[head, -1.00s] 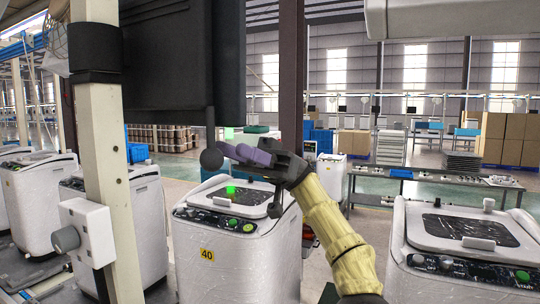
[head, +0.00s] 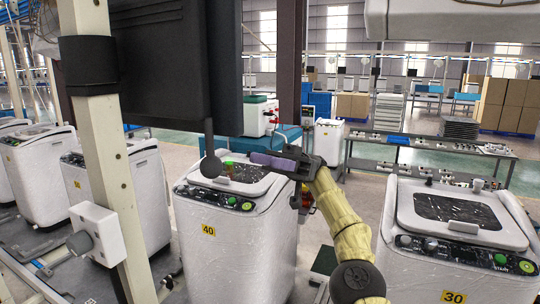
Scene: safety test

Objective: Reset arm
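My arm is yellow and reaches up from the bottom right of centre in the head view. My gripper (head: 268,163) is dark with purple on its finger side and points left, in front of the upper right of the washer numbered 40 (head: 235,240). Its fingers overlap from this angle, so I cannot tell whether they are apart. No held object can be made out. A black ball-ended lever (head: 210,165) hangs just left of the fingertips; from this view I cannot tell the gap in depth.
A black box (head: 180,60) hangs at upper left beside a cream post (head: 105,160) with a knobbed white box (head: 97,234). A washer numbered 30 (head: 390,230) stands at right. A work table (head: 430,152) and cartons (head: 495,105) stand behind. Grey floor shows between the washers.

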